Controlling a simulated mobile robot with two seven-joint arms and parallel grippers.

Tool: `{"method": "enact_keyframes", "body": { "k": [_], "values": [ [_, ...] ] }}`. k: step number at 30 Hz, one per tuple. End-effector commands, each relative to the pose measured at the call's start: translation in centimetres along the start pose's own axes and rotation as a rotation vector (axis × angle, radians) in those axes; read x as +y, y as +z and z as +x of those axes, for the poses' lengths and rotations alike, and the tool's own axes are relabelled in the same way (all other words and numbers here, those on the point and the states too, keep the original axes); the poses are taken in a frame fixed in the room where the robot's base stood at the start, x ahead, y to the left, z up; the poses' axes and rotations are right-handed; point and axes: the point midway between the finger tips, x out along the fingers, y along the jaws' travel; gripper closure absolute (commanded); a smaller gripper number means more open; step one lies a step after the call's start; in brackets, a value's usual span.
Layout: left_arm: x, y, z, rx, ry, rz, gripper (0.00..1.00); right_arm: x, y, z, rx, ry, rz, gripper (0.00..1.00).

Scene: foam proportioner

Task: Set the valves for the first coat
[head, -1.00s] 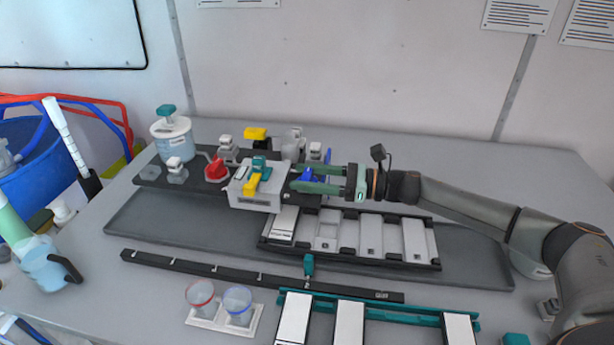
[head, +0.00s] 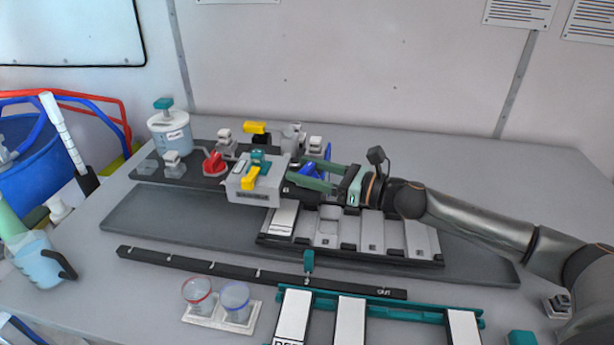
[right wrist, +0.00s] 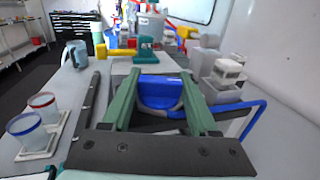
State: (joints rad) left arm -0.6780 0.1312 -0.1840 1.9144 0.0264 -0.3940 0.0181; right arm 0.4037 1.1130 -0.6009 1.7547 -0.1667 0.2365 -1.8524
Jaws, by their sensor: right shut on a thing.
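My right gripper (head: 308,175) has long green fingers and comes in from the right over the valve board (head: 150,170). It is shut on the blue valve handle (head: 314,166), partly hidden by the fingers. In the right wrist view the blue handle (right wrist: 160,92) lies between the two fingers (right wrist: 157,100). A red valve handle (head: 214,164) stands at the board's left. A grey box (head: 252,193) in front carries a yellow handle (head: 250,180) and a teal part (head: 259,157). Another yellow handle (head: 254,128) sits at the back. My left gripper is out of view.
A lidded container (head: 170,130) stands at the board's left end. A black tray with pale panels (head: 372,233) lies below my right arm. Two cups (head: 215,298) stand in front, with a teal rack (head: 390,310) beside them. The table's back right is clear.

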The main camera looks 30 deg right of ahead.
Motion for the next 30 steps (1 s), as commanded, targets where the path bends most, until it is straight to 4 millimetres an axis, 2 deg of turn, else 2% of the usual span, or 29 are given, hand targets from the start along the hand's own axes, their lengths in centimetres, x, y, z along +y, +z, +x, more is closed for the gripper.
{"method": "enact_keyframes", "body": {
  "k": [1, 5, 20, 30],
  "values": [
    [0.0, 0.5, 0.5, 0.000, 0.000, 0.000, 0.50, 0.4, -0.5, 0.0, 0.000, -0.036, 0.004, 0.96],
    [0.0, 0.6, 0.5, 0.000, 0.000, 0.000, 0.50, 0.4, -0.2, 0.1, 0.000, -0.160, 0.003, 0.96],
    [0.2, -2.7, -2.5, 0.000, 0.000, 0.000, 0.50, 0.3, 0.4, 0.1, -0.002, -0.638, 0.009, 0.96],
    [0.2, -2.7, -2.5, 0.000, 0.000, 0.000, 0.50, 0.2, 0.0, 0.2, -0.004, -0.957, 0.007, 0.96]
  ]
}}
